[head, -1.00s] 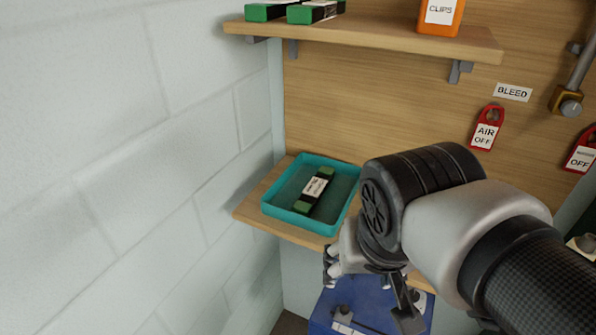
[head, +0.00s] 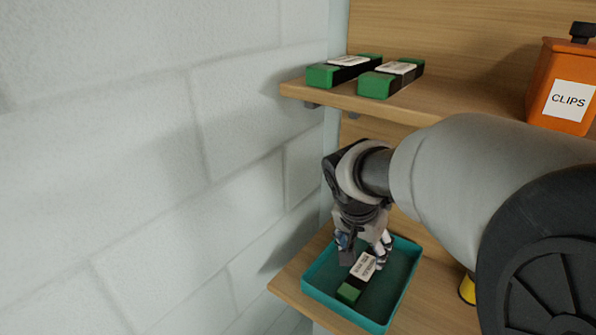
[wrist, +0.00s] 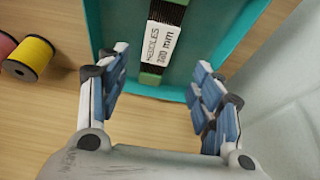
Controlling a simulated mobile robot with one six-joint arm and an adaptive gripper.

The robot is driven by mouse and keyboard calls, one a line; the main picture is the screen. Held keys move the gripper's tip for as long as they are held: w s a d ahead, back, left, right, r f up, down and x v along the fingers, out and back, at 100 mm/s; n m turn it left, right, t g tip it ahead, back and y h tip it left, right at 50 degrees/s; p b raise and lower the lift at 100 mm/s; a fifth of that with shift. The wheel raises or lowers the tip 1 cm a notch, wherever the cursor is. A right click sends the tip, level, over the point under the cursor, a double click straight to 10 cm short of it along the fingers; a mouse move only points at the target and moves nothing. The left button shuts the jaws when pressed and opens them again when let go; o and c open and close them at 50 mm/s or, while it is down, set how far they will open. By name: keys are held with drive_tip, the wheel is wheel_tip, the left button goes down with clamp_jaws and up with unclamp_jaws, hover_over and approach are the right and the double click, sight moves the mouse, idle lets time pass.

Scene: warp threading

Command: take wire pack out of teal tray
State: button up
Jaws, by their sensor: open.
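The teal tray (head: 318,302) sits on the lower wooden shelf and also shows in the wrist view (wrist: 238,42). One dark pack with green ends (head: 350,291) lies in it. In the wrist view the pack's white label (wrist: 160,50) reads NEEDLES 100 mm; I see no wire label on it. My gripper (head: 365,250) points down over the tray and hides part of the pack in the head view. In the wrist view my gripper (wrist: 160,68) is open and empty, with fingers spread to either side of the pack's near end. Contact cannot be told.
Two more green-ended packs (head: 344,70) (head: 392,77) lie on the upper shelf (head: 430,108), above my gripper. An orange CLIPS container (head: 560,80) stands at its right. A yellow spool (wrist: 28,58) and a red spool (wrist: 5,45) are beside the tray. A white block wall (head: 150,180) is close at left.

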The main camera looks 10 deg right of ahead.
sight(365, 265)
drive_tip(key=x, duration=0.2)
drive_tip(key=shift+d+f, duration=0.1)
drive_tip(key=shift+f, duration=0.25)
drive_tip(key=x, duration=0.1)
drive_tip(key=b+x, duration=0.1)
drive_tip(key=x, duration=0.2)
drive_tip(key=shift+s+f, duration=0.25)
drive_tip(key=shift+s, duration=0.05)
drive_tip(key=shift+w+d+f+b, duration=0.1)
drive_tip(key=shift+w+f+b, duration=0.1)
drive_tip(key=shift+f+b, duration=0.15)
drive_tip(key=shift+c, duration=0.6)
clamp_jaws()
